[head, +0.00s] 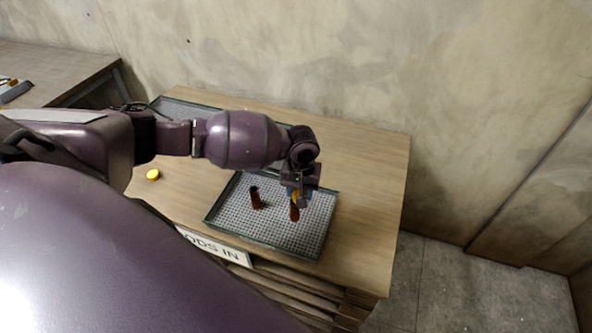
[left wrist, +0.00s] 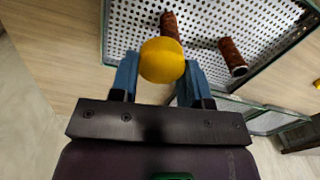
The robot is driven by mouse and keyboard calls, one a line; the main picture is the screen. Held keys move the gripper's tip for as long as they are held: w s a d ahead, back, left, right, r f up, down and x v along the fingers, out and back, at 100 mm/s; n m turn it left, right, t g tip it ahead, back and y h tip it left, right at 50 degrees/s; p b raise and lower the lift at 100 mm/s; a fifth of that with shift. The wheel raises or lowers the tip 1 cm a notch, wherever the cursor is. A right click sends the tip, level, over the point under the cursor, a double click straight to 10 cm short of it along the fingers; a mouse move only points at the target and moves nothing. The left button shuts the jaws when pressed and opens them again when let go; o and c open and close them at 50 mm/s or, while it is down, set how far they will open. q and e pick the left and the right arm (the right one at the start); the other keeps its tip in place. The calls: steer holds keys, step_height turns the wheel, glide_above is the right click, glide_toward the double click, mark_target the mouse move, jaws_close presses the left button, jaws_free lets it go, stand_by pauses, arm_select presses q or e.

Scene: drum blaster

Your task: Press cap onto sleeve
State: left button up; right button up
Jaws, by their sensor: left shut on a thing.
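My left gripper (head: 298,196) is shut on a yellow cap (left wrist: 162,61), held between its blue fingers (left wrist: 158,78). In the head view the cap is mostly hidden by the fingers. A reddish-brown sleeve (head: 295,214) stands in the perforated tray directly below the gripper. In the left wrist view the sleeve (left wrist: 170,24) shows behind the cap, in line with it. I cannot tell whether cap and sleeve touch. A second brown sleeve (head: 257,200) with a dark top stands to the left in the same tray. My right gripper is not in view.
The perforated tray (head: 314,240) has a raised dark green rim. Another yellow cap (head: 153,174) lies on the wooden table to the left. A second tray (head: 187,110) is at the back, partly behind my arm. The table's right side (head: 375,180) is clear.

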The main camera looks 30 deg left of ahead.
mark_target(295, 193)
arm_select(q)
steer(key=a, duration=0.1)
steer(key=w+a+r+n, duration=0.1)
steer(key=shift+w+a+p, duration=0.2)
steer(key=shift+a+p, duration=0.1)
steer(key=shift+p, duration=0.1)
steer(key=shift+w+a, duration=0.1)
steer(key=shift+a, duration=0.1)
steer(key=shift+f+b, duration=0.55)
step_height(295, 193, down, 2)
steer(key=shift+b, duration=1.05)
steer(key=shift+f+b, duration=0.75)
steer(key=shift+b, duration=0.15)
steer(key=shift+f, duration=0.5)
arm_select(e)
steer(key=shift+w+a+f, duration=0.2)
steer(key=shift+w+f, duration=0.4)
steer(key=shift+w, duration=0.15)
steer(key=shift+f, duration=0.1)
